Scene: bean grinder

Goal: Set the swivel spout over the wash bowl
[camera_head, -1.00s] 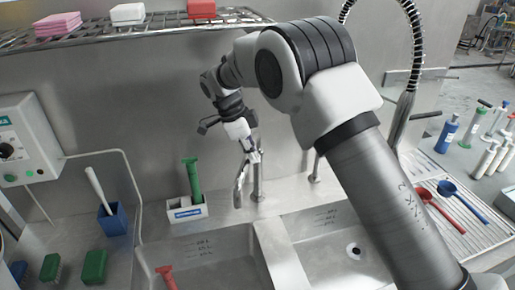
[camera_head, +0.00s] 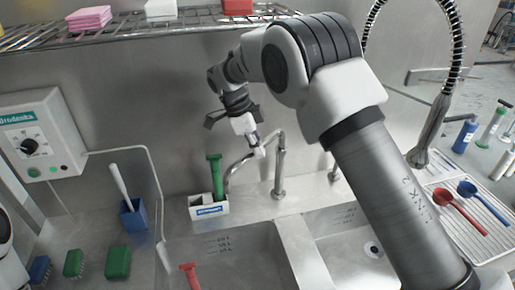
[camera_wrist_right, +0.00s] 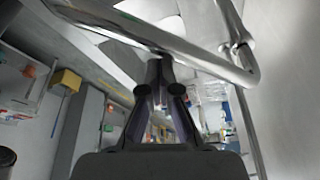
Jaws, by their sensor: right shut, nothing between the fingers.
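The swivel spout (camera_head: 240,164) is a bent steel tube on a post (camera_head: 280,170) behind the sink. Its tube runs left from the post, and its downturned end is beside the green-handled brush, near the back rim of the left bowl (camera_head: 225,262). The right bowl (camera_head: 335,235) has a drain. I cannot tell which one is the wash bowl. My right gripper (camera_head: 259,149) is shut and empty against or very close to the spout tube. In the right wrist view the tube (camera_wrist_right: 200,55) crosses just beyond the shut fingertips (camera_wrist_right: 158,62). My left gripper is out of view.
A white caddy (camera_head: 208,210) with a green-handled brush (camera_head: 215,175) stands close to the spout end. A red-handled tool (camera_head: 190,275) is at the left bowl. A blue holder (camera_head: 133,218) and a control box (camera_head: 38,135) are at left. A coiled hose (camera_head: 455,50) hangs at right.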

